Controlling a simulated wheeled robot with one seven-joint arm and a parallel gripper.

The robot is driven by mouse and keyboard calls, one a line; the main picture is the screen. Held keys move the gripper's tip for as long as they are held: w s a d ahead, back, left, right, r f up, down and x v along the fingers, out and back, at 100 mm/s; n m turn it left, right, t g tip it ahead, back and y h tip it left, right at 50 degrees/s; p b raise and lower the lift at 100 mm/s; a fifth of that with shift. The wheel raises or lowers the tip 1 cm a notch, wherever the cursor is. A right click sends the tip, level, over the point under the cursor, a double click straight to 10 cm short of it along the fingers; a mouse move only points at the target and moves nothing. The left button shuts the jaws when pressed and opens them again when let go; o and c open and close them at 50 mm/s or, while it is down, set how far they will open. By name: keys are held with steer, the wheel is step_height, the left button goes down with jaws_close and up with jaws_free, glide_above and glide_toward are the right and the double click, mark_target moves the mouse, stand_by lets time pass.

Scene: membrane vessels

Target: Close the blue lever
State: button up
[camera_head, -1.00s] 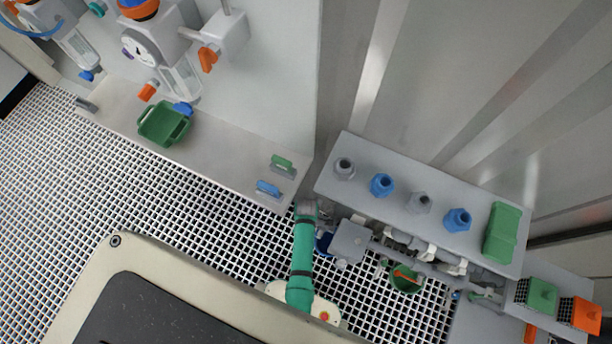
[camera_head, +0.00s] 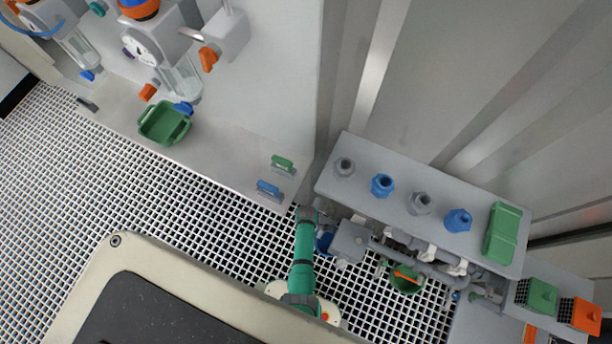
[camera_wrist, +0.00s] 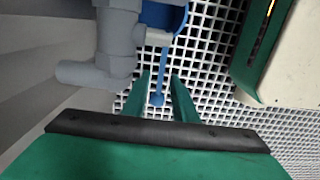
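A thin blue lever (camera_wrist: 160,72) hangs down from a grey pipe fitting in the wrist view, with a rounded tip. Its upper end meets a blue curved part beside the grey valve body. My gripper (camera_wrist: 158,98) has its two green fingers apart, one on each side of the lever's tip. I cannot tell whether either finger touches it. In the head view a blue part (camera_head: 325,242) shows beside my green arm, next to the grey pipework. My gripper's fingers are hidden in that view.
The grey pipe (camera_wrist: 90,74) is close on the left in the wrist view. A shelf (camera_head: 328,187) with grey and blue fittings stands above the pipework. A green bucket (camera_head: 405,286) is below it. Small green (camera_head: 283,163) and blue (camera_head: 268,187) handles sit on the left ledge.

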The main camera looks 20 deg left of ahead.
steer(key=shift+s, duration=0.1)
jaws_close()
steer(key=shift+a, duration=0.15)
steer(key=shift+w, duration=0.2)
stand_by(0.5)
steer(key=shift+a, duration=0.1)
steer(key=shift+s+a, duration=0.1)
